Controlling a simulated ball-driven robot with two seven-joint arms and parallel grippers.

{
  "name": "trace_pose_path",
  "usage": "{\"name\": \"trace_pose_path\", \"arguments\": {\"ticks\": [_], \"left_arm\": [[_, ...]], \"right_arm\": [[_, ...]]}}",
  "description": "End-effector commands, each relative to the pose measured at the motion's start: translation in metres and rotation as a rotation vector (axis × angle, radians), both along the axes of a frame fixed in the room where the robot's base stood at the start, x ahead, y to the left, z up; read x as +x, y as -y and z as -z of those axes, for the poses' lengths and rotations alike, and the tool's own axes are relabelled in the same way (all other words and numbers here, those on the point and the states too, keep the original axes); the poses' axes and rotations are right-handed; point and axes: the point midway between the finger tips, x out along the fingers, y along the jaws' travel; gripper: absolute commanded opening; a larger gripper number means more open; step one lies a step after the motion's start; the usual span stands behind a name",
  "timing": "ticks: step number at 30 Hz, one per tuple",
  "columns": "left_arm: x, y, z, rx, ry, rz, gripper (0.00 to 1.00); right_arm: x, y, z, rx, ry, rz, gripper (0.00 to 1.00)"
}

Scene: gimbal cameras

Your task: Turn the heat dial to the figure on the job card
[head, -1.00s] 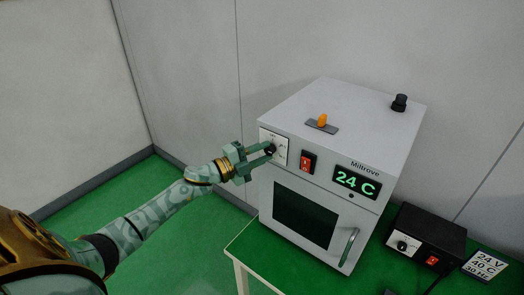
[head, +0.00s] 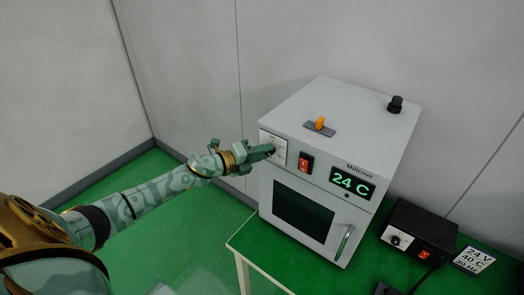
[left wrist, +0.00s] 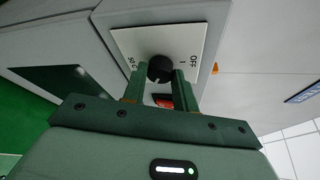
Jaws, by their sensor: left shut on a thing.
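The heat dial is a black knob (left wrist: 160,69) on a white marked plate (left wrist: 190,40) at the upper left of the white Miltrove oven's front. My left gripper (head: 267,150) is at this plate (head: 281,144) and shut on the knob, one finger on each side in the left wrist view. The fingers hide most of the knob in the head view. The plate's marks are only partly readable, with OFF among them. The oven's display (head: 352,184) reads 24 C. The job card (head: 474,261) at the right shows 24 V, 40 C and a blurred Hz line. My right gripper is not in view.
A red switch (head: 306,163) sits just right of the dial plate. The oven (head: 350,118) has an orange lever (head: 320,123) and a black knob (head: 395,104) on top. A black box (head: 432,230) with its own dial stands on the green table (head: 262,252), right of the oven.

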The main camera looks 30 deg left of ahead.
Motion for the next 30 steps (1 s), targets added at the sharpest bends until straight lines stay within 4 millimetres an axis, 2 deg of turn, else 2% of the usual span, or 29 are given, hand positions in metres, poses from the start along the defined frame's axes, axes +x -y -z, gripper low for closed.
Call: {"name": "trace_pose_path", "arguments": {"ticks": [12,13,15,25,30], "left_arm": [[-0.001,0.001,0.003,0.006,-0.004,0.002,0.06],[-0.001,0.001,0.003,0.006,-0.004,0.002,0.34],[-0.001,0.001,0.003,0.006,-0.003,0.001,0.5],[-0.003,-0.001,0.001,0.006,-0.002,0.0,0.5],[-0.026,-0.011,-0.001,0.008,-0.005,0.001,0.5]], "right_arm": [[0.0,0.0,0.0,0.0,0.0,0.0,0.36],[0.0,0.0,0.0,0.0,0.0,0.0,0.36],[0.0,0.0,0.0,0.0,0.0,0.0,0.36],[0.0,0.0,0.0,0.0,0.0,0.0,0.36],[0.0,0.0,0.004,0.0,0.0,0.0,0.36]]}}
